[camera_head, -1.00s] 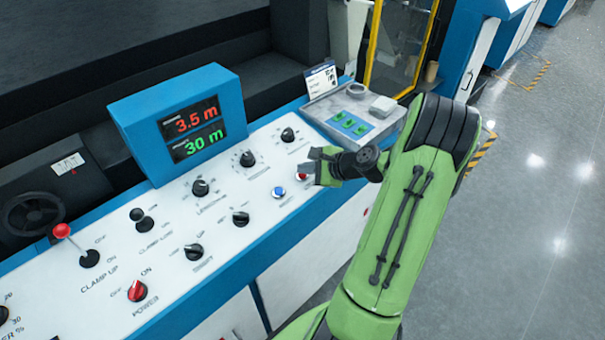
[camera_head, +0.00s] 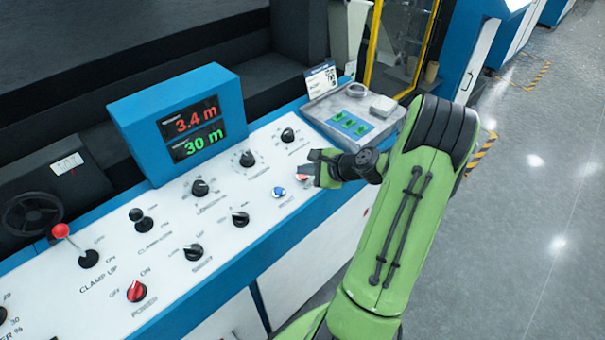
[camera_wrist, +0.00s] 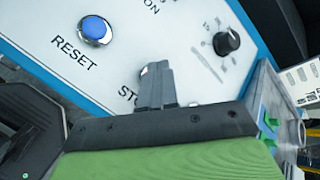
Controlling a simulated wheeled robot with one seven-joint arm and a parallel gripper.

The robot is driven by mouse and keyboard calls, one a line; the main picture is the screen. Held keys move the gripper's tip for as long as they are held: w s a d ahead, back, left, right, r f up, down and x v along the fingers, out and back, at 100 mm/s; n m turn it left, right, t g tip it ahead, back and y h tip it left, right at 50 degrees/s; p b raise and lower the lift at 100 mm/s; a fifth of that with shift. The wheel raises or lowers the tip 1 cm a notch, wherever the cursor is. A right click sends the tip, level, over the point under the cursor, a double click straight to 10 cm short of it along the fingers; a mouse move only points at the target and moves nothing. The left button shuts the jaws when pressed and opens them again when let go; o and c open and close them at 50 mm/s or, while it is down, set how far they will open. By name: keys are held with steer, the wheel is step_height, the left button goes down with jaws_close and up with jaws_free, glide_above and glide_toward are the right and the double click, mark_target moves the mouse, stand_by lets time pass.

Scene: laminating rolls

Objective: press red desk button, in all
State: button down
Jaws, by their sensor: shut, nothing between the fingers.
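The red button (camera_head: 302,177) is on the white sloping desk panel, right of the blue button (camera_head: 278,192). Only part of it shows in the head view, beside my fingertips. In the wrist view the blue button (camera_wrist: 95,30) is labelled RESET. A label starting "STO" is partly covered by my fingers, and the red button there is mostly hidden behind them. My gripper (camera_head: 313,168) is shut and empty, with its fingertips (camera_wrist: 157,72) at the red button. I cannot tell whether they touch it.
Black knobs (camera_head: 247,158), a red power knob (camera_head: 137,291) and a red-topped clamp lever (camera_head: 62,231) stand on the panel. A blue display box (camera_head: 180,125) rises behind.

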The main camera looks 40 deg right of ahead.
steer(key=shift+s+r+p, duration=0.15)
steer(key=shift+r+p, duration=0.6)
steer(key=shift+r, duration=0.05)
steer(key=r+p, duration=0.3)
steer(key=s+r+p, duration=0.1)
steer(key=r, duration=0.1)
steer(key=shift+w, duration=0.1)
stand_by(0.5)
